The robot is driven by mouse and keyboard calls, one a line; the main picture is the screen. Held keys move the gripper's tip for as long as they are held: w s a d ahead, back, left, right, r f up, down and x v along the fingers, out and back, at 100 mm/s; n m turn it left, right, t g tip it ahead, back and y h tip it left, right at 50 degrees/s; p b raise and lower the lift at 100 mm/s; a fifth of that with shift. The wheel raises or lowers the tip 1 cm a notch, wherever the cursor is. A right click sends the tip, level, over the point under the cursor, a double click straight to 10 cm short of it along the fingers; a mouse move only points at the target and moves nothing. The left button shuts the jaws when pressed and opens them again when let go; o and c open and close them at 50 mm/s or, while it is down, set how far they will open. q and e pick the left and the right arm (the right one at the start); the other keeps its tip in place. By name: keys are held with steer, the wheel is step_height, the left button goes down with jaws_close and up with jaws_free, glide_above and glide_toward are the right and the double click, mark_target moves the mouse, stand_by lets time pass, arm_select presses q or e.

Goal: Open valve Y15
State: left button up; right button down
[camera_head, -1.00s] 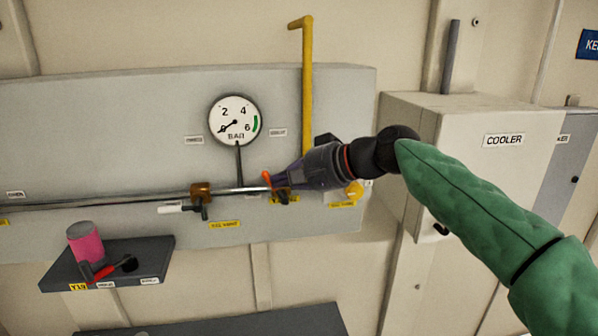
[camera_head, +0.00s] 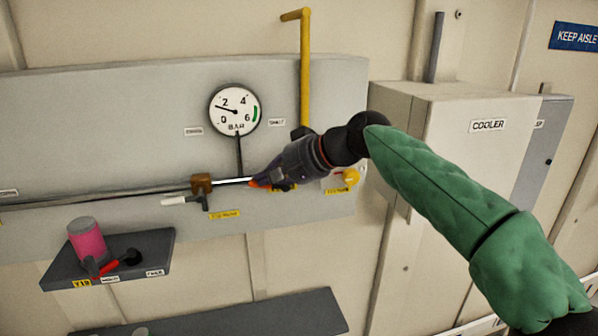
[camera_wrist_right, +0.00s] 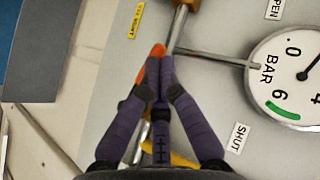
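My right gripper (camera_head: 262,180) is at the pipe on the grey wall panel, below and right of the round gauge (camera_head: 235,110). In the right wrist view its fingers (camera_wrist_right: 160,75) are together on an orange valve lever (camera_wrist_right: 158,50), with orange showing at and beside the fingertips. The lever's orange end (camera_head: 257,184) points left along the pipe in the head view; my fingers hide the valve body. The gauge needle stands between 0 and 2. Signs OPEN (camera_wrist_right: 274,9) and SHUT (camera_wrist_right: 237,138) flank the gauge. The valve's yellow tag is too hidden to read. My left gripper is not in view.
A second valve (camera_head: 201,184) with a white lever (camera_head: 181,201) sits left on the pipe. A yellow knob (camera_head: 350,177) and yellow pipe (camera_head: 305,70) are right. A dark shelf (camera_head: 150,255) holds a pink cylinder (camera_head: 86,240) and red-handled item. The cooler box (camera_head: 470,160) juts out right.

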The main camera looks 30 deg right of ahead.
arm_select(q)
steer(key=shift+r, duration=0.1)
arm_select(e)
steer(key=shift+r, duration=0.1)
arm_select(q)
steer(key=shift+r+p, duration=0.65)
steer(key=shift+p, duration=0.05)
arm_select(e)
steer(key=shift+r, duration=0.8)
